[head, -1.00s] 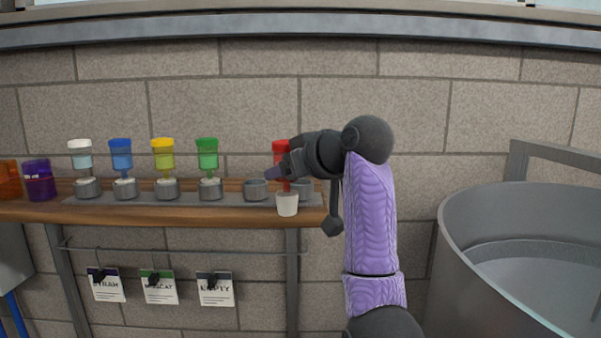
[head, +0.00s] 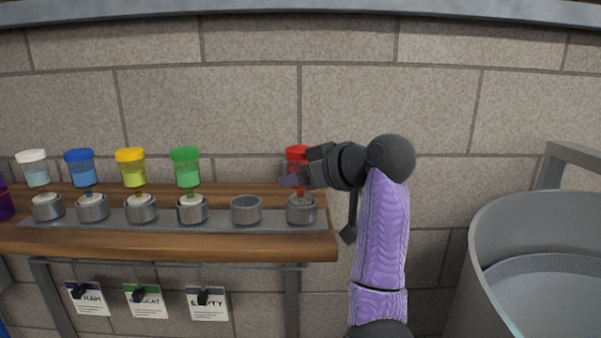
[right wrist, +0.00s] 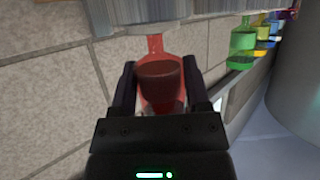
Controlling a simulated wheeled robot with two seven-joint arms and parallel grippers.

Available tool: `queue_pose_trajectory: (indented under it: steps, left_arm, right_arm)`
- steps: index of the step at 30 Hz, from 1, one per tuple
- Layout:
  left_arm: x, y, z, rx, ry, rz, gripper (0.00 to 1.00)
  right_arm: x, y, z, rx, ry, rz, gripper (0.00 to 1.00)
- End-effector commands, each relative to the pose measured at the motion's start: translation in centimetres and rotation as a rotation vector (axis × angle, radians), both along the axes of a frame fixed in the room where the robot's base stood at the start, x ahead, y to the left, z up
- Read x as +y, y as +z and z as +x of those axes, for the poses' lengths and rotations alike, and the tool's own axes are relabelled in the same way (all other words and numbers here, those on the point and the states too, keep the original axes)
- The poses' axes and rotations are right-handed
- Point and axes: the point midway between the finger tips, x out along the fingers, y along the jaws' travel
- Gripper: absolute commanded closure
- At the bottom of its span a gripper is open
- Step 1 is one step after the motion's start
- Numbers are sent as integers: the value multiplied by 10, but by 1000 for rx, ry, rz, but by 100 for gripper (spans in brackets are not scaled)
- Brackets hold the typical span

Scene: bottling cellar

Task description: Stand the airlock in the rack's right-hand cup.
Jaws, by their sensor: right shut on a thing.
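The airlock (head: 297,154) has a red cap and a red body. It stands about upright at the right end of the rack (head: 169,222), with its stem at the mouth of the right-hand cup (head: 301,211). My right gripper (head: 292,181) is shut on the airlock's body, which also shows red between the fingers in the right wrist view (right wrist: 158,85). The fingers hide part of the body. My left gripper is out of view.
Airlocks with green (head: 186,165), yellow (head: 131,165), blue (head: 81,165) and white (head: 34,165) caps stand in cups to the left. The cup beside the right-hand one (head: 246,210) is empty. Tags hang below the wooden shelf (head: 200,240). A grey tank (head: 510,260) stands at right.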

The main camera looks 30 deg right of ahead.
Motion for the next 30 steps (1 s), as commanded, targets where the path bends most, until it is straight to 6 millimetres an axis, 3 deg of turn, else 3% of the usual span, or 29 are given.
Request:
queue_pose_trajectory:
  steps: [4,5,9,10,18,25,30]
  left_arm:
    - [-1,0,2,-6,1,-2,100]
    - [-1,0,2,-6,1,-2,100]
    - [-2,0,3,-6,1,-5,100]
    - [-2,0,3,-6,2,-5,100]
    - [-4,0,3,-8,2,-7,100]
    - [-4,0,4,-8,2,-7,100]
    - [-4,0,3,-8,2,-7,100]
  right_arm:
    - [0,-2,0,2,1,0,100]
    - [0,-2,0,3,1,0,38]
    - [0,-1,0,2,1,0,8]
    - [0,-1,0,2,1,0,5]
    - [-2,2,-4,0,-1,-2,5]
    - [-12,21,-48,-2,-4,-3,5]
    - [-16,28,-66,1,-1,-2,5]
